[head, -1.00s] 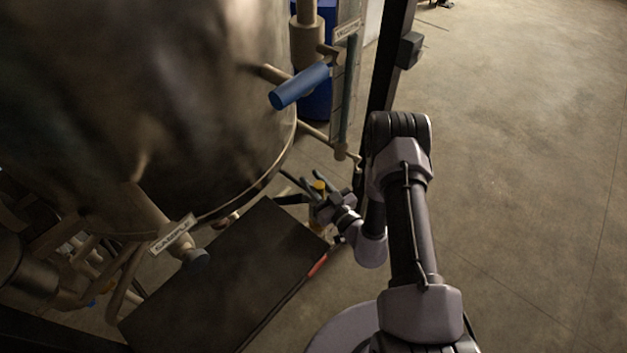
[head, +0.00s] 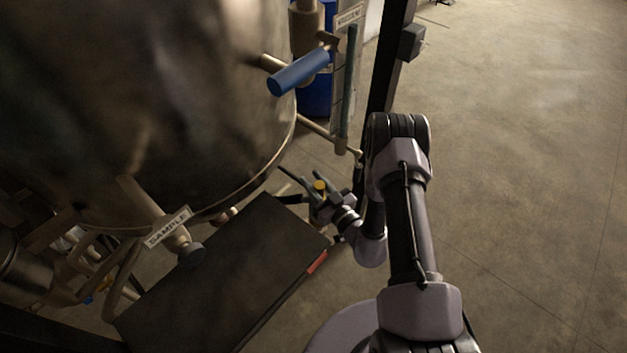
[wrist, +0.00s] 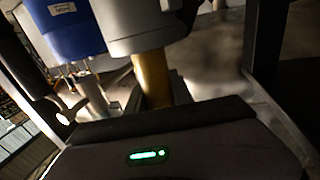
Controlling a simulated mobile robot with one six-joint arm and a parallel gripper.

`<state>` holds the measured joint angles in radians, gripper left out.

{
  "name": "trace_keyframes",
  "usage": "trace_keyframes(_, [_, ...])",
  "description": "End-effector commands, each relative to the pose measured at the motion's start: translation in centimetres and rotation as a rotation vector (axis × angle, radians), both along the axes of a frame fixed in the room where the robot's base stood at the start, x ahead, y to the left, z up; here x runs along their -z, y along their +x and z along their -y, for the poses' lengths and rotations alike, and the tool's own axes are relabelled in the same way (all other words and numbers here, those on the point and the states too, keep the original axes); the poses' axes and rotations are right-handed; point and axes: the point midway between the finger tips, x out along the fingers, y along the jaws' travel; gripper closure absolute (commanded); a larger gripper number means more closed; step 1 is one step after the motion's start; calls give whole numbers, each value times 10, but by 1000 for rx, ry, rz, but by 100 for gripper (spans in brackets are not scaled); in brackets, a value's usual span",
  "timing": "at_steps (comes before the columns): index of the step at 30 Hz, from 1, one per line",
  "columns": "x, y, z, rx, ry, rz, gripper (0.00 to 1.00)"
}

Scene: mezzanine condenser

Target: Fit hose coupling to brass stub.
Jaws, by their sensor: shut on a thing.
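My gripper (head: 304,184) is low beside the large metal vessel, near the back corner of the dark platform. It is shut on what looks like the hose coupling, a small piece with a yellow top (head: 320,186) showing among the dark jaws. In the wrist view a yellow-brown stem (wrist: 152,78) stands just beyond the gripper's body, with a wide grey cylinder (wrist: 134,28) above it. I cannot tell whether these two are joined. I cannot pick out the brass stub for certain. A small pale and reddish fitting (head: 227,216) shows under the vessel's rim.
The vessel (head: 140,100) fills the upper left. A pipe with a blue handle (head: 300,72) juts from it. A pipe labelled SAMPLE (head: 168,228) hangs over the dark platform (head: 235,275). A dark post (head: 387,75) stands behind my arm. Floor to the right is clear.

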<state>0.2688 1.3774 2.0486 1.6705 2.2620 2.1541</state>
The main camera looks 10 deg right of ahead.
Motion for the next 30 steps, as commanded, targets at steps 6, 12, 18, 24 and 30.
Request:
trace_keyframes(6, [6,0,0,0,0,1,100])
trace_keyframes(12, [11,0,0,0,0,1,100])
trace_keyframes(18, [16,0,0,0,0,1,100])
trace_keyframes(24, [18,0,0,0,0,1,62])
trace_keyframes(30, [18,0,0,0,0,0,47])
